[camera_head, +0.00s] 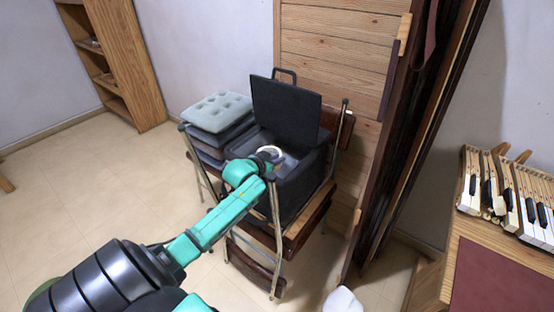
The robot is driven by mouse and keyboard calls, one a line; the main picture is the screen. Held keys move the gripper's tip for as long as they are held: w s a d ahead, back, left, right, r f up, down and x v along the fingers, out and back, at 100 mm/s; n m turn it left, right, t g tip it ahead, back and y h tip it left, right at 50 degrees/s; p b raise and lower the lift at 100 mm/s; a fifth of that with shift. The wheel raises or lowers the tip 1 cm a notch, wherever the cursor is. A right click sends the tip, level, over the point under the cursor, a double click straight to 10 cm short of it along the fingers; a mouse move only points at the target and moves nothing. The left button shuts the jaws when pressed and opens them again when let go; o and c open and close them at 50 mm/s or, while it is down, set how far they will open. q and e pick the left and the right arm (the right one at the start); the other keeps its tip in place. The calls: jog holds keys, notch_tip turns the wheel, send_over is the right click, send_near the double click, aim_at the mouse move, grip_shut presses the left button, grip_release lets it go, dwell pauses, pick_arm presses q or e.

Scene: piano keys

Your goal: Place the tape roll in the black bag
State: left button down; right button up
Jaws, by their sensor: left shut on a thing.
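The black bag (312,178) stands with its lid (286,110) raised on a folding chair. My left arm reaches in from the lower left, and its gripper (274,157) is over the near left side of the bag's opening. The left gripper is shut on a pale, ring-like thing, which looks like the tape roll (270,150). It is small here and partly hidden by my wrist, and I cannot tell whether it is above the rim or inside. My right gripper is not in view.
Stacked cushions (217,112) sit left of the bag. The wooden chair (293,240) carries the bag. A wooden panel (335,50) rises behind it. Piano keys (510,200) lie on a wooden table (462,240) at the right. The floor (90,190) at the left is clear.

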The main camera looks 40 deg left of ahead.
pick_arm(q)
jog(key=c, duration=0.8)
grip_release()
jog(key=shift+s+d+f, duration=0.1)
jog(key=shift+s+f, duration=0.1)
jog(key=shift+f, duration=0.55)
jog(key=shift+d, duration=0.1)
jog(key=shift+s+r, duration=0.1)
jog(key=shift+r, duration=0.45)
jog(key=a+r+p+v, duration=0.1)
jog(key=v, duration=1)
jog(key=shift+d+r+p, duration=0.2)
jog(key=shift+d+p, duration=0.15)
jog(key=shift+p, duration=0.05)
jog(key=shift+s, duration=0.1)
jog(key=shift+s, duration=0.1)
